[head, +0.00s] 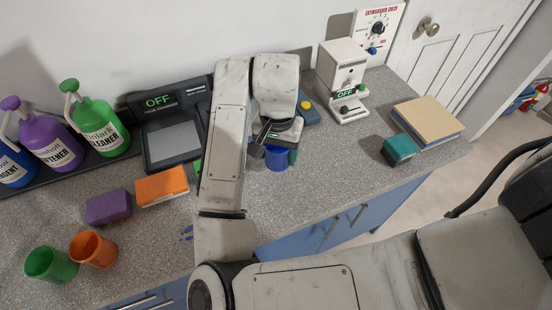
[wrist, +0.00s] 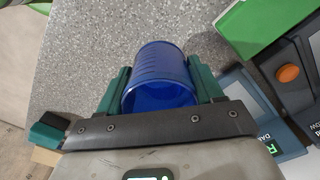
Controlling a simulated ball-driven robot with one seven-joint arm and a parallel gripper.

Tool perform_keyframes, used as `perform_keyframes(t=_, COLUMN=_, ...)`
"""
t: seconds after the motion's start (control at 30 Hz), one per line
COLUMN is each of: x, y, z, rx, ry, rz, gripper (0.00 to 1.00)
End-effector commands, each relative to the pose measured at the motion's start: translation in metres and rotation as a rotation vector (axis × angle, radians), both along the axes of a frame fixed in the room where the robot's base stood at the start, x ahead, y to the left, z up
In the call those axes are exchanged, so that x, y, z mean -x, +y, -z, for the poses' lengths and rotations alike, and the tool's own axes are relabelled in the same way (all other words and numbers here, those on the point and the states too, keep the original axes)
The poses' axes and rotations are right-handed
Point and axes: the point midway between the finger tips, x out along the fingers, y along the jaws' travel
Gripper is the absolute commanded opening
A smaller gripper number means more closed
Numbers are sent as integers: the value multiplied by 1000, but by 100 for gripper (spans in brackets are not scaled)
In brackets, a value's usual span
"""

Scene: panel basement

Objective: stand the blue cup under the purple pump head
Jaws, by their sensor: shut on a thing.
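The blue cup (head: 277,158) is below my gripper (head: 281,142) at the counter's front middle. In the wrist view the blue cup (wrist: 160,75) sits between the two green fingers of my gripper (wrist: 162,85), which is shut on it. I cannot tell whether its base touches the counter. The space under that spout is partly hidden by bottles.
A green bottle (head: 98,122) and blue bottle (head: 14,165) flank the purple one. Purple (head: 108,207) and orange (head: 162,186) blocks, green (head: 50,264) and orange (head: 93,248) cups stand at left. A screen device (head: 172,145) and white machine (head: 342,80) stand at the back.

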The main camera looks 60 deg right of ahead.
Motion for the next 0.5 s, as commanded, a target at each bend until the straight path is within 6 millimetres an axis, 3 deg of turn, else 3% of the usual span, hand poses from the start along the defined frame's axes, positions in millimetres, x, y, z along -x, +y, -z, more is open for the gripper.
perform_keyframes(t=0.5, x=-8, y=-7, z=43, rx=-1, ry=0, rz=0, gripper=34)
